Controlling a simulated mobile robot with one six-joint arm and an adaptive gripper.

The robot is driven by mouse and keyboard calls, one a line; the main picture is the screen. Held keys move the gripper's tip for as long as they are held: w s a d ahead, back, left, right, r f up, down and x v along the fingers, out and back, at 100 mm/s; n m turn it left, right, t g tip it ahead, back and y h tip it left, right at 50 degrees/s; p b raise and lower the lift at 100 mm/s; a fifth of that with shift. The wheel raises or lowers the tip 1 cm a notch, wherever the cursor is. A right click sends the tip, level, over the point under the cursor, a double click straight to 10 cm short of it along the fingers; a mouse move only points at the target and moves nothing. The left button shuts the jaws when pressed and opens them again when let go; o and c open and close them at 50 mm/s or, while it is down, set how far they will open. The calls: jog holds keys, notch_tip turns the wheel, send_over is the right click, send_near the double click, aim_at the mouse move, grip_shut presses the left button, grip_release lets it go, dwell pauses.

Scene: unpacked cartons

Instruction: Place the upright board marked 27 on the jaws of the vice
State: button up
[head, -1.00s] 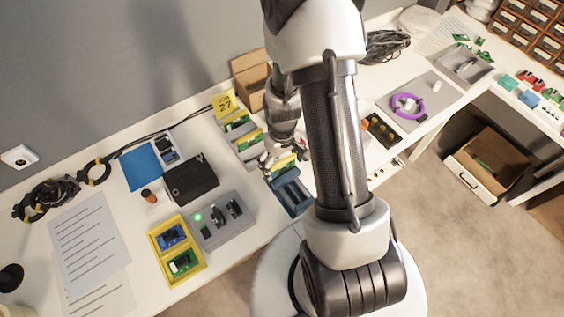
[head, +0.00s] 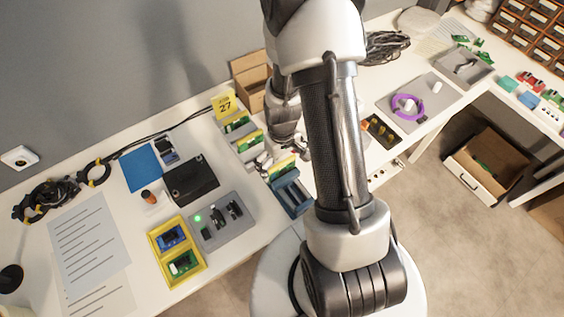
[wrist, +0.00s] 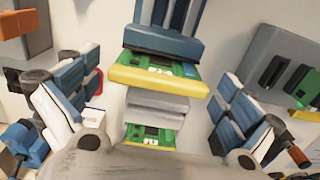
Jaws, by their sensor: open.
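A green board with a yellow edge (head: 283,166) lies at the back end of the blue vice (head: 292,195). In the wrist view the same board (wrist: 158,75) spans the width of the blue vice (wrist: 165,40) and looks seated on its jaws; its number is too small to read. My gripper (head: 282,154) is just above and behind it. In the wrist view its two fingers (wrist: 155,88) are spread wide, one on each side of the board, with gaps between. A yellow sign reading 27 (head: 225,104) stands at the grey rack (head: 244,152).
More green boards with yellow edges (head: 247,140) sit in the rack, left of my gripper. A grey fixture with a green light (head: 220,235) and a yellow tray (head: 160,265) lie to the left. A cardboard box (head: 243,70) stands behind.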

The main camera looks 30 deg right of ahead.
jog(key=s+a+r+t+p, duration=0.1)
jog(key=a+r+p, duration=0.15)
jog(key=r, duration=1.05)
jog(key=s+a+r+t+p, duration=0.1)
jog(key=s+a+r, duration=0.15)
jog(key=r, duration=1.15)
jog(key=s+a+r+t, duration=0.2)
jog(key=s+a+r, duration=0.3)
jog(key=s+r, duration=0.4)
jog(key=shift+s+a+r+t, duration=0.3)
jog(key=shift+s+a, duration=0.05)
jog(key=shift+s, duration=0.2)
notch_tip(320, 180, down, 2)
jog(key=shift+b, duration=0.95)
